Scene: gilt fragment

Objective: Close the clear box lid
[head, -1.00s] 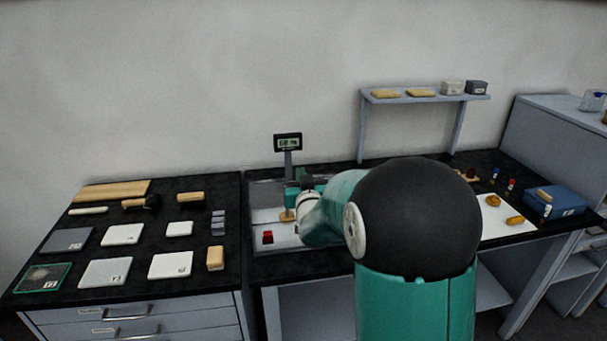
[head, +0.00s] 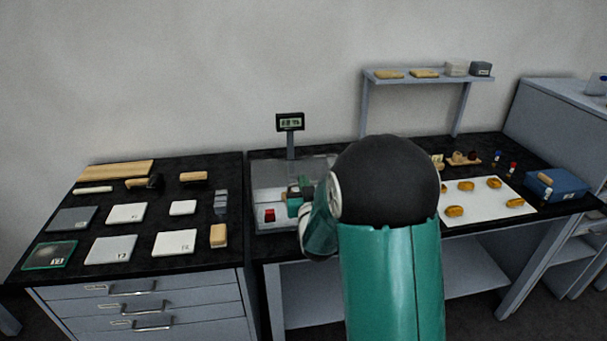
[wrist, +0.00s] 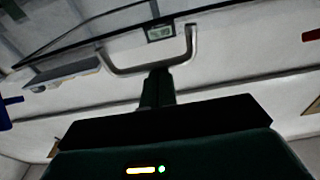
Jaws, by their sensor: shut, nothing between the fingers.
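The clear box (head: 262,180) stands on the black bench around a white floor, left of my arm. A red block (head: 269,215) is inside it. My gripper (head: 304,188) is at the box's right part, and my arm hides much of that side. In the wrist view my gripper (wrist: 157,88) is shut and empty, its fingers pointing toward a grey U-shaped handle (wrist: 150,70) on a pale clear panel. I cannot tell whether the fingers touch the handle. The lid's exact angle is unclear.
A display on a post (head: 290,122) stands behind the box. Left is a bench with several tiles and blocks (head: 126,212). Right are a white sheet (head: 480,215) with amber pieces and a blue box (head: 556,185).

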